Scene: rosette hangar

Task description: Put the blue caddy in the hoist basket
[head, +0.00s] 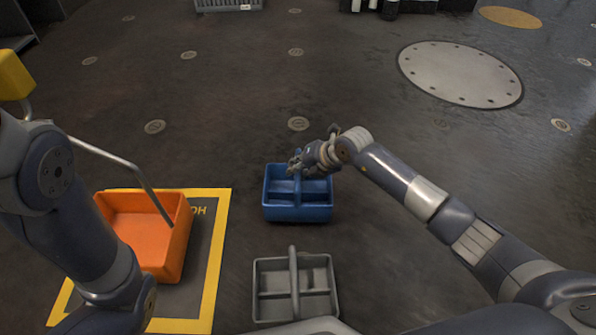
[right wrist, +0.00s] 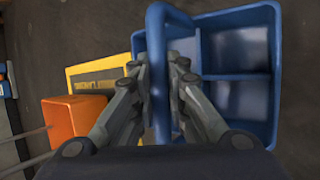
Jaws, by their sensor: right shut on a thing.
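The blue caddy (head: 297,212) has an upright middle handle and divided compartments, and is in the middle of the head view. My right gripper (head: 298,166) is shut on its handle from above; the right wrist view shows the handle (right wrist: 157,45) between the fingers (right wrist: 162,75). The caddy looks upright and empty; I cannot tell whether it touches the floor. The orange hoist basket (head: 169,254), with a bent metal bar over it, stands to the left. It also shows in the right wrist view (right wrist: 74,118). My left arm partly covers it; my left gripper is not visible.
A grey caddy (head: 268,311) stands in front of the blue one. A yellow-bordered floor marking (head: 219,250) surrounds the basket. A yellow block (head: 13,76) hangs at the far left. The floor beyond the caddy is open, with a round metal plate (head: 460,74) at right.

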